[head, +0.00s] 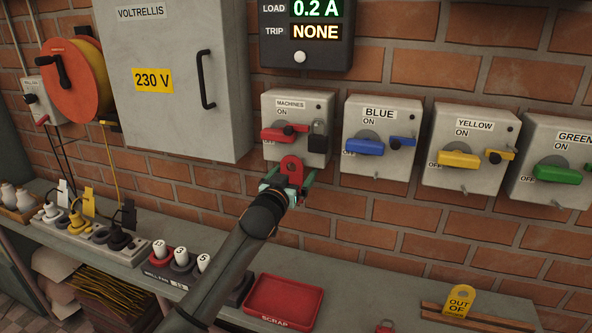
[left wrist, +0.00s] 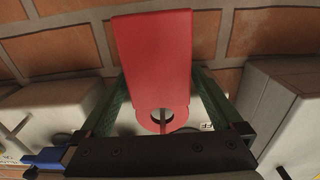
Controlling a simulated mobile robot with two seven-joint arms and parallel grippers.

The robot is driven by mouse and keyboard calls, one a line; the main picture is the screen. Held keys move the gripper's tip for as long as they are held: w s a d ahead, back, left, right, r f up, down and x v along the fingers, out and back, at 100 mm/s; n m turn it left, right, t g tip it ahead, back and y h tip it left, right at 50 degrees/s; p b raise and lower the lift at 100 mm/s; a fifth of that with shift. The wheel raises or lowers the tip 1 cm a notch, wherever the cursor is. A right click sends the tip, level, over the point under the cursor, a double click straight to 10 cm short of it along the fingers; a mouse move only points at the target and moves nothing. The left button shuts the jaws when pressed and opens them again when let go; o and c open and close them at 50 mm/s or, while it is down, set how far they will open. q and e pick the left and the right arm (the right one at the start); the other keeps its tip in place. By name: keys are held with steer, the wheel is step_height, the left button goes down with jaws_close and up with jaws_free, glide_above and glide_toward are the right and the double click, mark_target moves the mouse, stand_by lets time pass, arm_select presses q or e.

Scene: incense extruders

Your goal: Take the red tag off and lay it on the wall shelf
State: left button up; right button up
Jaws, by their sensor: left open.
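The red tag (head: 292,166) hangs at the lower edge of the grey MACHINES switch box (head: 293,105), below its red handle (head: 284,133). In the left wrist view the tag (left wrist: 155,55) is a broad red plate with a round hole at its narrow end, and a thin pin shows in the hole. My left gripper (head: 287,178) is at the tag, its green fingers open on either side of it. Whether they touch it I cannot tell. The wall shelf (head: 350,277) runs along the brick wall below. My right gripper is not in view.
A black padlock (head: 317,138) sits right of the red handle. Blue (head: 381,138), yellow and green switch boxes stand to the right.

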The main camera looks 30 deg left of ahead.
mark_target(291, 174)
arm_select(q)
steer(key=shift+w+a, duration=0.15)
steer(key=shift+w, duration=0.45)
steer(key=c, duration=1.3)
steer(key=shift+r+p, duration=0.25)
steer(key=shift+p, duration=0.2)
steer(key=shift+p+v, duration=0.65)
steer(key=shift+v, duration=0.45)
steer(key=shift+p+v, duration=0.5)
steer(key=shift+v, duration=1.45)
